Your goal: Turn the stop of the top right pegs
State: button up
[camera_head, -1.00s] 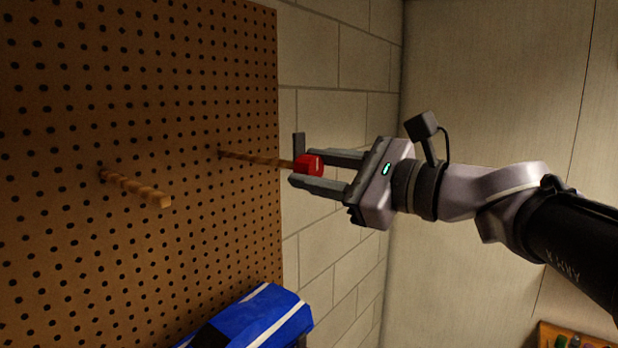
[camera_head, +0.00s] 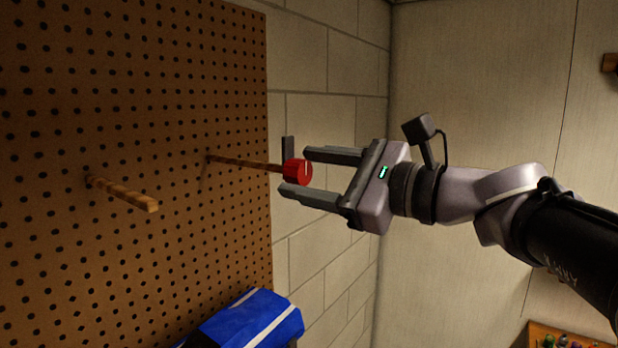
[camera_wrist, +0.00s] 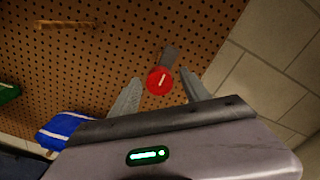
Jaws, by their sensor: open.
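Two wooden pegs stick out of the brown pegboard (camera_head: 60,120). The right peg (camera_head: 245,163) carries a round red stop (camera_head: 297,171) on its end, with a dark grey tab (camera_head: 287,149) standing up behind it. The left peg (camera_head: 125,193) has a bare end. My gripper (camera_head: 295,172) is open, with one finger above and one below the red stop in the head view, gaps showing on both sides. In the wrist view the stop (camera_wrist: 160,80) lies between the fingertips, its white mark tilted slightly to the right.
A blue object with white stripes (camera_head: 250,322) sits below the pegs near the board's edge. A brick wall (camera_head: 320,120) lies right of the board. A wooden shelf with small items (camera_head: 565,338) shows at bottom right.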

jog(key=b+v, duration=0.1)
jog(key=v, duration=1.5)
jog(key=shift+s, duration=0.2)
jog(key=shift+d, duration=0.1)
jog(key=s+a+f+n+g+h+b, duration=0.2)
jog(key=a+f+b, duration=0.15)
jog(key=f, duration=0.65)
jog(key=s+a+f+n+g+h+b, duration=0.15)
jog(key=f+b, duration=0.25)
jog(key=f, duration=0.6)
jog(key=s+a+f+n+g+h+b, duration=0.1)
jog(key=s+a+f+h+b, duration=0.2)
jog(key=f, duration=0.7)
jog(key=s+d+f+n+h+b, duration=0.1)
jog(key=f+n+h+b, duration=0.1)
jog(key=f, duration=0.5)
jog(key=s+d+f+n+h+b, duration=0.1)
jog(key=s+f+n+b, duration=0.1)
jog(key=f, duration=0.6)
jog(key=s+d+f+n+h+b, duration=0.1)
jog(key=f+n+b, duration=0.3)
jog(key=f, duration=0.4)
jog(key=shift+s+n+g+h, duration=0.35)
jog(key=shift+s+n+h, duration=0.05)
jog(key=shift+n+h, duration=0.4)
jog(key=shift+d, duration=0.1)
